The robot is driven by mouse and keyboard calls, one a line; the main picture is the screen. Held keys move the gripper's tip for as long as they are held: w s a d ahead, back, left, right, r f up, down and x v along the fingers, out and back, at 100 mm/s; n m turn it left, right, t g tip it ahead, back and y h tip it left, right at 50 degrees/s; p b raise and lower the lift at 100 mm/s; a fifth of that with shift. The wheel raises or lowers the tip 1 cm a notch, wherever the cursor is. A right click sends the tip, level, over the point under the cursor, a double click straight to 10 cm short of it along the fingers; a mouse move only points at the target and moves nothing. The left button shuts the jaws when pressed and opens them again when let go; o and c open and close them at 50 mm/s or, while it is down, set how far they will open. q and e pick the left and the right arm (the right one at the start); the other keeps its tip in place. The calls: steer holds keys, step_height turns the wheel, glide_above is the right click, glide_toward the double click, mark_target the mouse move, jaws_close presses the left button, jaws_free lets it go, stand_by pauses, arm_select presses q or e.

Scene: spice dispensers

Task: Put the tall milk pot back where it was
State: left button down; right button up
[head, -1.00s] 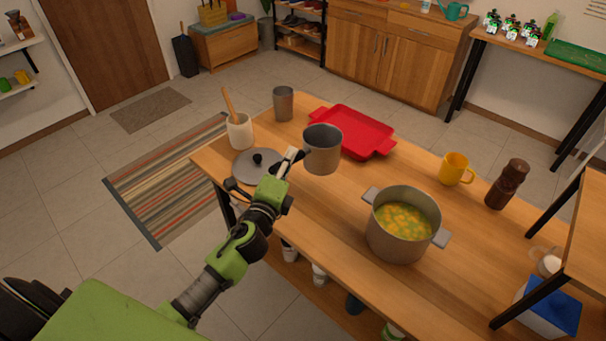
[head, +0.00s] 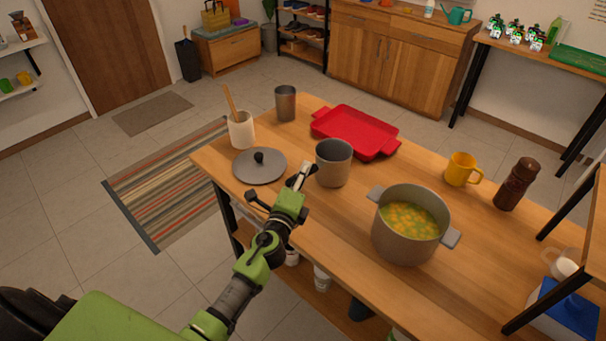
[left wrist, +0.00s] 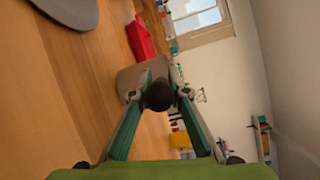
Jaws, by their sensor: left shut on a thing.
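The tall milk pot (head: 333,165) is a plain grey pot, upright, at the middle of the wooden table (head: 300,222) in the head view. My left gripper (head: 302,176) reaches it from the left and is shut on its handle. In the left wrist view the fingers (left wrist: 158,92) close on the dark round end of the handle, with the grey pot body (left wrist: 129,80) behind it. The pot's base is at or just above the tabletop; I cannot tell which. My right gripper is not in view.
A grey lid (head: 260,167), a utensil crock (head: 241,131) and a metal cup (head: 286,104) stand to the left and behind. A red tray (head: 355,132) lies behind the pot. A soup pot (head: 407,232) stands to the right, a yellow mug (head: 461,169) and brown mill (head: 516,184) beyond.

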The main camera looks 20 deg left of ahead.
arm_select(q)
steer(key=shift+f, duration=0.15)
steer(key=c, duration=1.9)
jaws_free()
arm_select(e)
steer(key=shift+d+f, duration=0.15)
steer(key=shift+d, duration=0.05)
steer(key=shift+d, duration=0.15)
